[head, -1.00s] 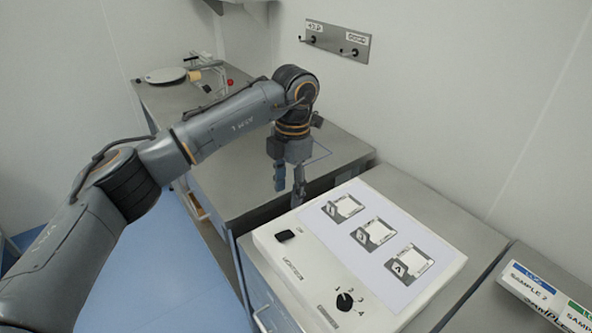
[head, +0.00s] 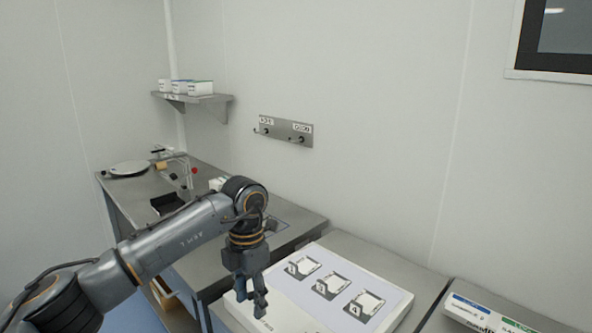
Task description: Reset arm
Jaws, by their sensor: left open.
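My left arm reaches in from the lower left. Its left gripper (head: 251,300) points down, with its fingers apart and nothing between them. It hangs in front of the left edge of a white panel (head: 283,312) and hides part of it. The panel carries a pale sheet with three dark-framed square cards (head: 331,286) in a diagonal row. I cannot tell how high the fingertips are above the panel. My right gripper does not show.
Metal counters (head: 360,252) run along the wall. A round pale plate (head: 129,168) lies on the far left counter. A hook plate (head: 286,130) and a shelf (head: 197,98) with white boxes are on the wall. Labelled sample boxes (head: 483,315) stand at lower right.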

